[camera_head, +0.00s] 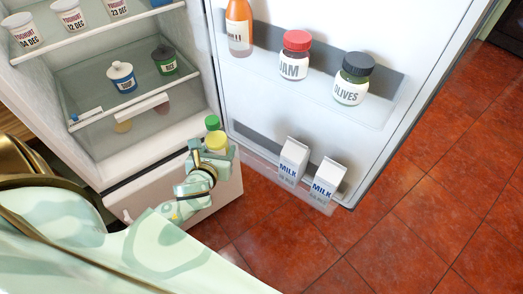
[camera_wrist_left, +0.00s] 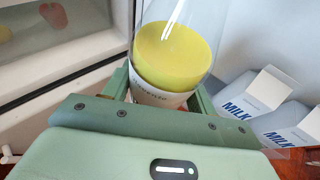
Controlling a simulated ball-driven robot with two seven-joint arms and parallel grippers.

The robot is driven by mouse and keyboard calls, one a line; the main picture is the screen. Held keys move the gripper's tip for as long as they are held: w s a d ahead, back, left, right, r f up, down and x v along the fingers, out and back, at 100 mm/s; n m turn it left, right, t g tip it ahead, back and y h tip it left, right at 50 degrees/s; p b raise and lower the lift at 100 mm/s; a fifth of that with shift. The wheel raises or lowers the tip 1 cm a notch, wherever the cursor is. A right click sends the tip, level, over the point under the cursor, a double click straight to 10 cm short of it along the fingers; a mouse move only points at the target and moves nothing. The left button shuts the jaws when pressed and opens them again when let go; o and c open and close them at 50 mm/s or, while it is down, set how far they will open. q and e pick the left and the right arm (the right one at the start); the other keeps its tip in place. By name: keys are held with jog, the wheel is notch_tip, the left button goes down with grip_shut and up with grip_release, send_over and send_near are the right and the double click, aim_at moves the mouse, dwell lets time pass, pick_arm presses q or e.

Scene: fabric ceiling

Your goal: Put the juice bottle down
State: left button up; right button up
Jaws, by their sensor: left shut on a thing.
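The juice bottle (camera_head: 215,140) has a green cap and a yellow body in the head view. My left gripper (camera_head: 219,155) is shut around it, near the hinge side of the open fridge door. In the left wrist view the bottle (camera_wrist_left: 170,55) looks clear with yellow juice and a white label, standing between the two green fingers of my left gripper (camera_wrist_left: 160,92). The bottle's base is hidden by the gripper, so I cannot tell whether it touches a surface. My right gripper is not in view.
Two milk cartons (camera_head: 293,160) (camera_head: 326,181) stand in the lower door shelf (camera_head: 258,165), right of the bottle. The upper door shelf holds an orange bottle (camera_head: 239,28), a jam jar (camera_head: 295,56) and an olives jar (camera_head: 352,80). Yoghurts (camera_head: 69,14) and small pots (camera_head: 121,77) stand inside the fridge.

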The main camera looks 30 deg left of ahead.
pick_arm(q)
jog(key=w+d+b, duration=0.2)
jog(key=w+b, duration=0.1)
jog(key=w, duration=1.2)
notch_tip(320, 180, down, 12)
jog(key=b, duration=0.6)
jog(key=shift+a+r, duration=0.15)
jog(key=shift+r, duration=0.05)
jog(key=shift+w+f+b, duration=0.1)
jog(key=shift+w+b, duration=0.1)
jog(key=shift+b, duration=0.2)
jog(key=shift+r, duration=0.2)
jog(key=o, duration=1.1)
jog(key=shift+s+f, duration=0.1)
jog(key=shift+f, duration=0.1)
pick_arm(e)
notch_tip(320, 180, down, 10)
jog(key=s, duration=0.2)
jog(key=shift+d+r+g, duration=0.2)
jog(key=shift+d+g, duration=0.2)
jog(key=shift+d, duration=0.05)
pick_arm(q)
jog(key=shift+r, duration=0.1)
